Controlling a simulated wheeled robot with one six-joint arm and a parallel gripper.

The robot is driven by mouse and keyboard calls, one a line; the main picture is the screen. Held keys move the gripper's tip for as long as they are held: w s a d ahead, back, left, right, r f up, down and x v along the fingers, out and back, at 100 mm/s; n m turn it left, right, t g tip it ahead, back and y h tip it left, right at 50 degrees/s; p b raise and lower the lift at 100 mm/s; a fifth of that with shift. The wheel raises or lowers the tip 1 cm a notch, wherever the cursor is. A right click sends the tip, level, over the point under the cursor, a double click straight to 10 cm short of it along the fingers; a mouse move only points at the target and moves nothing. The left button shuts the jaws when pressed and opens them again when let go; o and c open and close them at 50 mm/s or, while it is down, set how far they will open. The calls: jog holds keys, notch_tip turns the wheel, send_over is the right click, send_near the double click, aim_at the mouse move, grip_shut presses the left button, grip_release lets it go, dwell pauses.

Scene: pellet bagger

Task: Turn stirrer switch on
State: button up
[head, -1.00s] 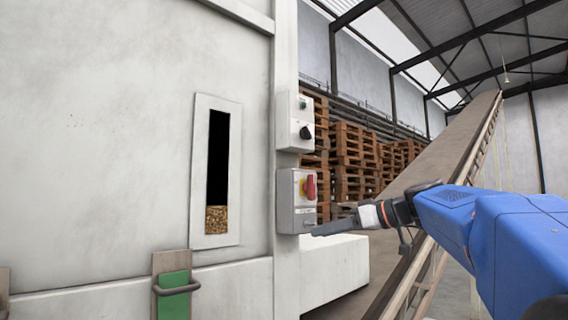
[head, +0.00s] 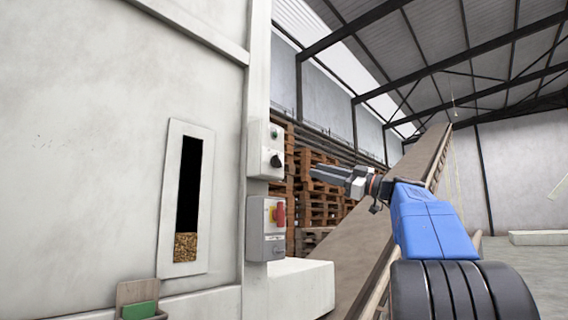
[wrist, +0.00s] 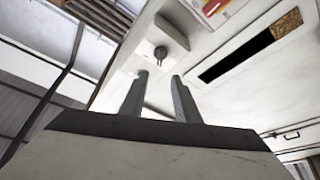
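The upper grey control box (head: 258,150) is on the machine's edge, with a black rotary knob (head: 275,161) and a small green button or lamp (head: 274,134). I cannot read its label, so I cannot confirm that this knob is the stirrer switch. My gripper (head: 314,173) is right of the knob, apart from it, its fingers pointing left. In the wrist view the fingers (wrist: 159,79) are spread with nothing between them. The dark knob (wrist: 160,52) shows just beyond the gap between the tips.
A conveyor (head: 400,195) slopes up behind my arm. Pallet stacks (head: 318,205) stand behind. A white ledge (head: 305,285) juts out below.

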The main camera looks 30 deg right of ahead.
aim_at(280, 160)
jog(key=x, duration=1.4)
jog(key=shift+d, duration=0.15)
grip_shut()
